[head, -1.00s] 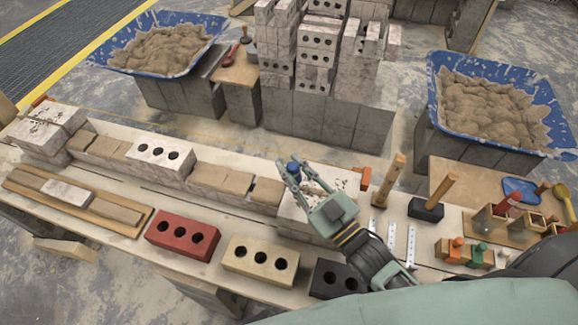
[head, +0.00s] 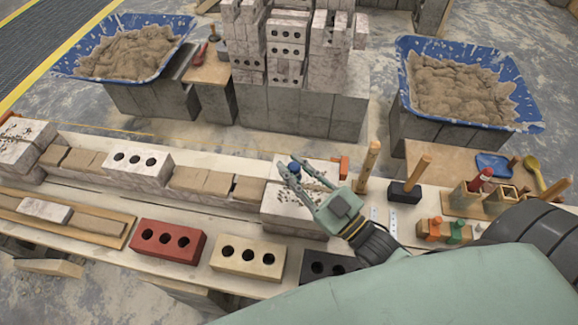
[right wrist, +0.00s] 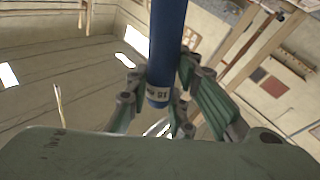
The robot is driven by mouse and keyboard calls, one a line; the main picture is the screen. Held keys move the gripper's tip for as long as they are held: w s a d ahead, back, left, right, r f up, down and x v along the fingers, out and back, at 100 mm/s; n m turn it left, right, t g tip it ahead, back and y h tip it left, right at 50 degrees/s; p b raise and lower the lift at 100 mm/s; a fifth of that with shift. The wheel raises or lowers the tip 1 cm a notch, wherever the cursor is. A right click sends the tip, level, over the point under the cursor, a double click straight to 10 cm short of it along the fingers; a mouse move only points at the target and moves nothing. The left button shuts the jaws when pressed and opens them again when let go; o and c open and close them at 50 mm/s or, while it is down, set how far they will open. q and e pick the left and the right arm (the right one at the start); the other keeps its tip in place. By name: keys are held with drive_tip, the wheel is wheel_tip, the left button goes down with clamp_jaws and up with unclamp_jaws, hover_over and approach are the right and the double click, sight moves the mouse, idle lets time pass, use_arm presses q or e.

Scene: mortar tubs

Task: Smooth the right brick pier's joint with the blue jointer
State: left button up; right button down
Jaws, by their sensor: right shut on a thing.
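The right brick pier (head: 292,218) is a whitish, mortar-flecked block stack at the right end of the low brick row. My right gripper (head: 290,171) reaches in from the right over the pier's top, toward its back left. It is shut on the blue jointer (head: 295,167), of which only a small blue bit shows in the head view. In the right wrist view the jointer's blue handle (right wrist: 167,45) stands between the fingers, with a pale marked band near its end. Whether the jointer touches the pier is hidden. My left gripper is out of view.
A red brick (head: 168,240), a cream brick (head: 247,257) and a black brick (head: 330,268) line the front edge. Upright wooden handles (head: 369,160) and a black float (head: 404,193) stand right of the pier. An orange piece (head: 343,166) sits by its back corner.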

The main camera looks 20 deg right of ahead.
drive_tip(key=shift+s+d+p, duration=1.1)
drive_tip(key=shift+s+d, duration=1.75)
drive_tip(key=shift+d, duration=1.35)
wheel_tip(320, 180, up, 6)
drive_tip(key=w+a+p, duration=0.1)
drive_tip(key=a+p, duration=0.1)
drive_tip(key=p, duration=0.5)
drive_tip(key=shift+w+a, duration=0.25)
drive_tip(key=shift+w, duration=0.1)
